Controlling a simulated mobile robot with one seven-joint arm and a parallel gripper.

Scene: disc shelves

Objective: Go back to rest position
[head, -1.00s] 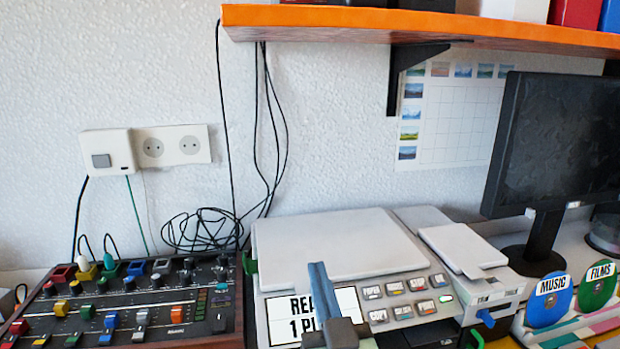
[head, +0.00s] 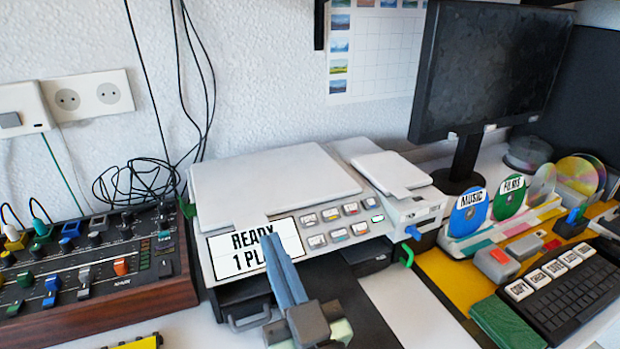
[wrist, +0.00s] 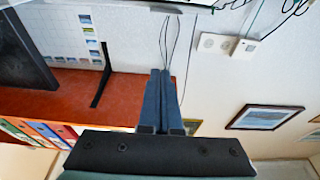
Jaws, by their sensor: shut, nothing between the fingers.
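My gripper (head: 270,241) shows low in the middle of the head view, its blue fingers together and pointing up and away. It is in front of the grey printer (head: 262,178) and covers part of the printer's "READY 1 PL..." display (head: 236,254). In the wrist view my gripper (wrist: 160,73) has its two fingers side by side with nothing between them. I cannot tell the exact gap between gripper and printer.
A mixing console (head: 95,265) stands left. A monitor (head: 487,65), MUSIC disc (head: 467,214) and FILMS disc (head: 510,197) are right, with a keyboard (head: 575,295) in front. In the wrist view an orange-red shelf (wrist: 105,98) and framed picture (wrist: 264,117) appear.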

